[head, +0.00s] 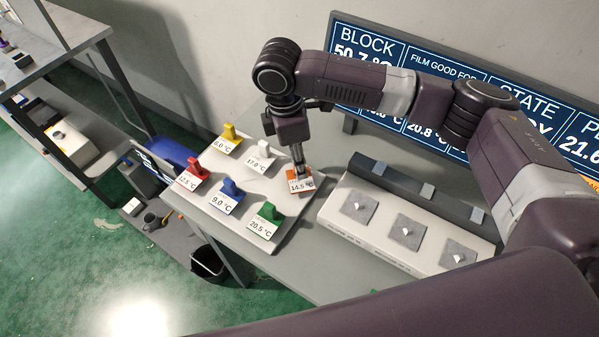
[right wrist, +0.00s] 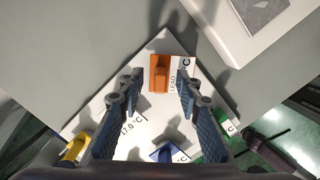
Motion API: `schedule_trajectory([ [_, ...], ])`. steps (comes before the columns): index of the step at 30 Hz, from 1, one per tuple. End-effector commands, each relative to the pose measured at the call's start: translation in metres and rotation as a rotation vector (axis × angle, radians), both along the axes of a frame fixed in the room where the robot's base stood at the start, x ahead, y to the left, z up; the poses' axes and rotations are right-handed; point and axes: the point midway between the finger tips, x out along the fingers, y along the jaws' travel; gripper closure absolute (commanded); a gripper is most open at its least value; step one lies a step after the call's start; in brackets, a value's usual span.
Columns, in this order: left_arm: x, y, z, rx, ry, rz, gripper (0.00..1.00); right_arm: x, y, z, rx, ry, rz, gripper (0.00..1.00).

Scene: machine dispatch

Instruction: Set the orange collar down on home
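The orange collar (head: 292,186) sits at the upper right corner of the white board (head: 232,232), with a white card reading 14.5 °C. In the right wrist view the orange collar (right wrist: 160,65) lies between the fingertips, with a visible gap on each side. My right gripper (head: 299,170) reaches down over it from above. In the right wrist view my right gripper (right wrist: 160,80) is open. No spot marked home can be read. My left gripper is out of view.
Red (head: 195,168), yellow (head: 229,132), white (head: 264,149), blue (head: 231,188) and green (head: 270,213) collars stand on the board close by. A pale block with grey pads (head: 408,232) is to the right. A display (head: 345,60) stands behind.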

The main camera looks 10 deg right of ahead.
Motion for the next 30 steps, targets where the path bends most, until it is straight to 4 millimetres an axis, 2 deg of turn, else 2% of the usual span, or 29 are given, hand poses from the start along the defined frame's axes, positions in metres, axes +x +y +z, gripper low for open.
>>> schedule_trajectory([
  [1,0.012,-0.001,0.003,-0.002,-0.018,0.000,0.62,0.000,-0.001,-0.003,0.000,0.000,0.000,0.68],
  [4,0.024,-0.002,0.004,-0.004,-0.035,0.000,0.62,0.000,-0.001,-0.007,0.000,-0.001,0.000,0.68],
  [9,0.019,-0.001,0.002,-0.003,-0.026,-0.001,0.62,0.000,-0.001,-0.007,0.000,-0.001,0.000,0.68],
  [15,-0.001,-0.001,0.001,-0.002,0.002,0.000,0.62,0.000,-0.001,-0.007,0.000,-0.001,0.000,0.90],
  [18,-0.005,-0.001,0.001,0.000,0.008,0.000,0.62,0.000,-0.001,-0.007,0.000,-0.001,-0.001,1.00],
  [30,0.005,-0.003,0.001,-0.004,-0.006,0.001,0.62,0.000,-0.001,-0.005,0.001,-0.002,0.000,1.00],
])
